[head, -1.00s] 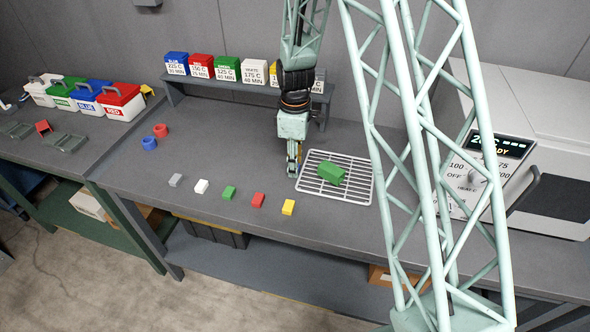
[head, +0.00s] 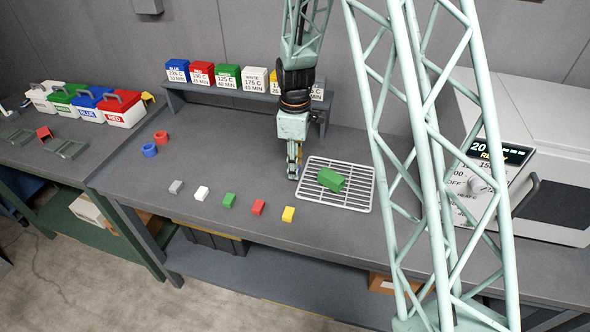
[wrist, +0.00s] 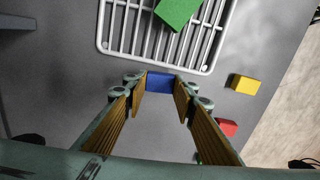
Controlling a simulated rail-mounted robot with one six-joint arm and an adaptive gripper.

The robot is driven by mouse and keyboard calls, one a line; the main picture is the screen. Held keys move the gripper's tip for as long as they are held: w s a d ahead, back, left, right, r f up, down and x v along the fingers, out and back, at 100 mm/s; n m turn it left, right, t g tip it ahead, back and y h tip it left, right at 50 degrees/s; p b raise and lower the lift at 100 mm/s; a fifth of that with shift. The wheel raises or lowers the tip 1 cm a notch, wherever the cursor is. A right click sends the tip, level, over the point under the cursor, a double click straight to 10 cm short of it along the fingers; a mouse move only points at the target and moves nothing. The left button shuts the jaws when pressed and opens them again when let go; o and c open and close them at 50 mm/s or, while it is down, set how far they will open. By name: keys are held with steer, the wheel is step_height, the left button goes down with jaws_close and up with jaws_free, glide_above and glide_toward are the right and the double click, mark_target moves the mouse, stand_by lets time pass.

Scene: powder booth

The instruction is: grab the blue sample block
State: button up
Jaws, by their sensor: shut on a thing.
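The blue sample block (wrist: 160,81) shows in the wrist view between the fingertips of my gripper (wrist: 161,90), with a finger pad against each side. My gripper is shut on it. In the head view my gripper (head: 293,175) points down at the bench, just left of the wire rack. The block is hidden there behind the fingers, and I cannot tell whether it touches the bench.
Grey (head: 176,187), white (head: 202,193), green (head: 229,200), red (head: 258,207) and yellow (head: 288,214) blocks line the front. An oven (head: 550,150) stands right.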

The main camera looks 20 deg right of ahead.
steer(key=shift+r, duration=0.65)
steer(key=shift+s+f, duration=0.1)
steer(key=shift+s, duration=0.35)
steer(key=s, duration=0.5)
steer(key=s+r, duration=0.1)
steer(key=s, duration=0.9)
steer(key=shift+r, duration=0.25)
steer(key=shift+a, duration=0.1)
